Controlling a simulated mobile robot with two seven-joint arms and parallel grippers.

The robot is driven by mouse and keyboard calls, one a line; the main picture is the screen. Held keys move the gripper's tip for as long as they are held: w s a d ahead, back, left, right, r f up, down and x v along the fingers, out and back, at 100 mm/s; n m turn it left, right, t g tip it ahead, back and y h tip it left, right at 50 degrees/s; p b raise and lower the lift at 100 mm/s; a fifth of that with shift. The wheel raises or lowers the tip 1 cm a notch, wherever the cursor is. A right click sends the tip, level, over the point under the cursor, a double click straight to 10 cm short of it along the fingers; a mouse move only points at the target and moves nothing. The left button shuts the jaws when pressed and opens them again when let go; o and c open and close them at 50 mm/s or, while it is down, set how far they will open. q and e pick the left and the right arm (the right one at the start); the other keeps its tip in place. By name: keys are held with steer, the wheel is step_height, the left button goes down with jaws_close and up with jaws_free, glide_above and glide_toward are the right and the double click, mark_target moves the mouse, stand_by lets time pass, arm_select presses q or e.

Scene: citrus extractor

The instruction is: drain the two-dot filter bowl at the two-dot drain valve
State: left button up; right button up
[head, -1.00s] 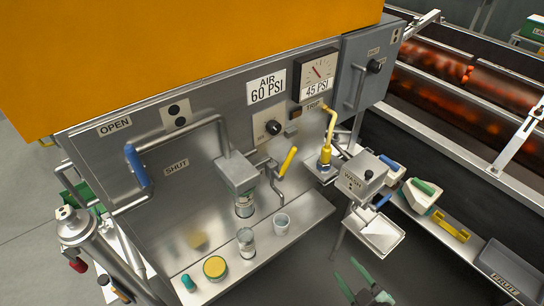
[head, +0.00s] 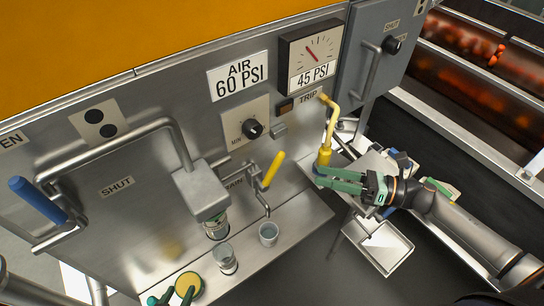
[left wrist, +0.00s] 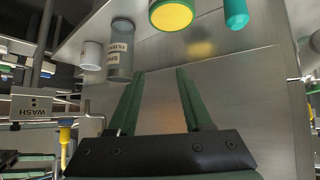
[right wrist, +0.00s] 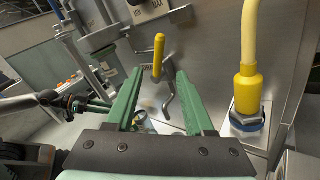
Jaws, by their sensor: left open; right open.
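The two-dot plate (head: 100,122) is on the steel panel, above the pipe with the blue-handled lever (head: 42,200). The clear filter bowl (head: 216,229) hangs under the grey filter head (head: 203,190). Right of it is the drain valve with a yellow handle (head: 272,168) and downward spout; the handle shows between my right fingers in the right wrist view (right wrist: 158,55). My right gripper (head: 318,178) is open and empty in front of the yellow fitting. My left gripper (head: 178,295) is open and empty at the bottom edge.
On the steel shelf are a labelled spare filter jar (left wrist: 118,50), a yellow-topped tin (left wrist: 172,14) and a teal bottle (left wrist: 236,14). The yellow fitting (right wrist: 248,88) and its hose are close to my right fingers. A white tray (head: 384,246) is at the right.

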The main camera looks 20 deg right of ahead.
mark_target(276, 165)
steer(key=p+x, duration=0.1)
steer(key=x, duration=1.1)
steer(key=shift+a+p, duration=0.2)
steer(key=shift+p, duration=0.2)
jaws_close()
stand_by(0.8)
